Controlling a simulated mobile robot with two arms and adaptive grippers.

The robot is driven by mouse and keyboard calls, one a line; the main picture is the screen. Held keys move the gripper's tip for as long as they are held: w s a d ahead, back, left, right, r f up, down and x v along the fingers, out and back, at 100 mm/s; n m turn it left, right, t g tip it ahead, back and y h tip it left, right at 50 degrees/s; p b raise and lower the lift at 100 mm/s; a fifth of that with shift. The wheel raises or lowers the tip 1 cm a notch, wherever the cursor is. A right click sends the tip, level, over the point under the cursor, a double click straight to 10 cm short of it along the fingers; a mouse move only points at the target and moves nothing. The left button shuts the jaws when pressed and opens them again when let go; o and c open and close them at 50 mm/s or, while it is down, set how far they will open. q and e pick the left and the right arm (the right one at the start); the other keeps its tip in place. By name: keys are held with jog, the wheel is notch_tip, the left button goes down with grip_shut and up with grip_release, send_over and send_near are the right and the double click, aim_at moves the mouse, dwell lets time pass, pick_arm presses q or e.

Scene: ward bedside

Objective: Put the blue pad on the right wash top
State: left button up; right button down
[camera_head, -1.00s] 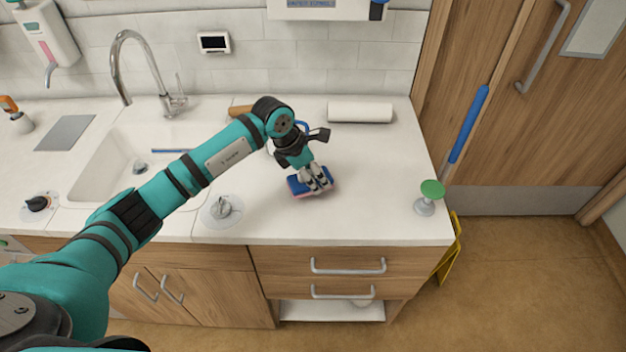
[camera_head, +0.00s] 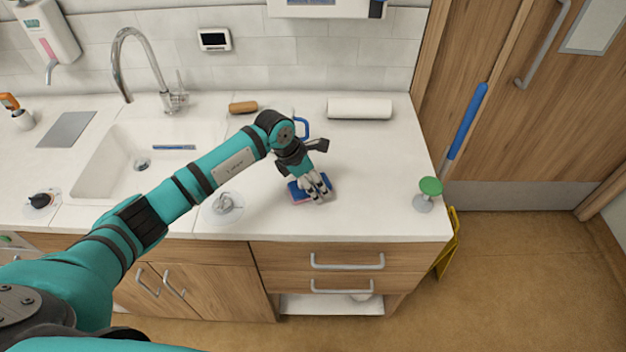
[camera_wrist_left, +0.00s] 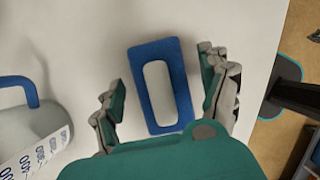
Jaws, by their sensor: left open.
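The blue pad (camera_head: 295,192) lies on the white counter right of the sink, the right wash top (camera_head: 385,180). It is flat, with a pinkish edge in the head view. In the left wrist view a blue rectangular piece (camera_wrist_left: 141,88) with a pale oblong centre lies between the fingers, with gaps on both sides. My left gripper (camera_head: 318,190) is open over the pad, and its fingers partly hide the pad in the head view. My right gripper is not in view.
A jug (camera_wrist_left: 35,125) with a blue handle stands beside the left gripper. A white roll (camera_head: 360,109) and a brown object (camera_head: 243,107) lie at the back. A green-topped item (camera_head: 430,187) stands at the right edge, a dial (camera_head: 224,204) near the sink (camera_head: 130,160).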

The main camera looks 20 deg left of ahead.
aim_at(296, 188)
pick_arm(q)
jog(key=shift+r, duration=0.15)
jog(key=shift+a+r, duration=0.1)
jog(key=shift+r, duration=0.1)
jog(key=b+v, duration=0.3)
jog(key=v, duration=0.8)
jog(key=shift+r+b, duration=0.3)
jog(key=shift+b, duration=0.05)
jog(key=shift+s, duration=0.1)
